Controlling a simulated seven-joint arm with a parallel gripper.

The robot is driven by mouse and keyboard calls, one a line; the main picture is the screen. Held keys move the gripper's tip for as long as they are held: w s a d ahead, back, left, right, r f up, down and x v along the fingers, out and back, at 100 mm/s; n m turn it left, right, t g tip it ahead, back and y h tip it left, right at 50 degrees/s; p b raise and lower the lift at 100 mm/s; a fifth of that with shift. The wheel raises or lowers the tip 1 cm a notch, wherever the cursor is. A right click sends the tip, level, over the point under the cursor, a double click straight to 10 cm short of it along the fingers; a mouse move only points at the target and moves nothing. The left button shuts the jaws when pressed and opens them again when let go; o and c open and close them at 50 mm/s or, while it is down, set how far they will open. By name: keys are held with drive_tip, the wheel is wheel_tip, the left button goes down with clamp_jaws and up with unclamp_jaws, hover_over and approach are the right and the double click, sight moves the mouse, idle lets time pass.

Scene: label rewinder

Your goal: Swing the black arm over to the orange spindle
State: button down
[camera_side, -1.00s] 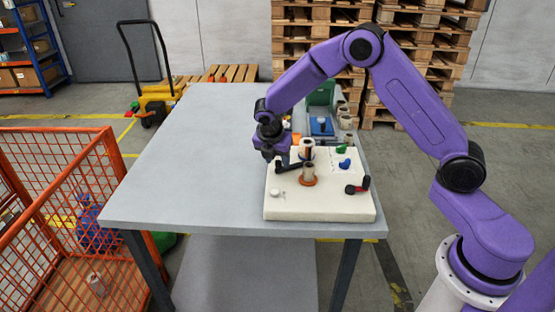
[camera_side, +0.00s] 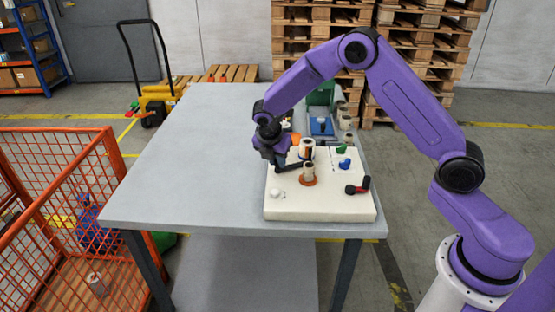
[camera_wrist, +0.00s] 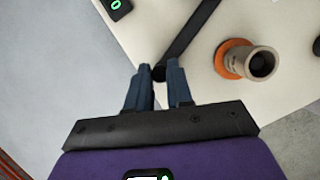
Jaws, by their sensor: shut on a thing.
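The black arm (camera_wrist: 190,38) is a slim bar on the cream machine base (camera_side: 330,208). Its knobbed end (camera_wrist: 159,73) is between the blue fingertips of my gripper (camera_wrist: 160,80), which is shut on it. In the side view my gripper (camera_side: 279,160) is at the base's left side, partly hiding the black arm (camera_side: 291,168). The orange spindle (camera_wrist: 222,66) carries an upright tan core (camera_wrist: 258,63). In the wrist view it is to the right of the black arm, with a gap between them. The spindle also shows in the side view (camera_side: 310,183).
A red-tipped black lever (camera_side: 359,186), a green knob (camera_side: 341,149) and a blue part (camera_side: 345,163) are on the base's right. A white knob (camera_side: 277,194) is at front left. The table's left (camera_side: 190,160) is clear.

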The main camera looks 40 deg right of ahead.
drive_tip(key=w+m+g, duration=0.1)
drive_tip(key=m, duration=0.1)
drive_tip(key=w+d+m, duration=0.1)
drive_tip(key=m, duration=0.1)
drive_tip(key=shift+w+d+m+g, duration=0.15)
drive_tip(key=shift+w+m+g, duration=0.05)
drive_tip(key=shift+m+g, duration=0.2)
drive_tip(key=m, duration=0.1)
drive_tip(key=w+d+m+g, duration=0.1)
drive_tip(key=m, duration=0.1)
drive_tip(key=shift+d, duration=0.15)
drive_tip(key=shift+w+d+m+g, duration=0.2)
drive_tip(key=shift+d+m+g, duration=0.3)
drive_tip(key=shift+m, duration=0.5)
drive_tip(key=shift+d, duration=0.1)
drive_tip(key=c, duration=1)
unclamp_jaws()
drive_tip(key=shift+c, duration=0.2)
drive_tip(key=v, duration=1.7)
drive_tip(key=shift+r, duration=0.25)
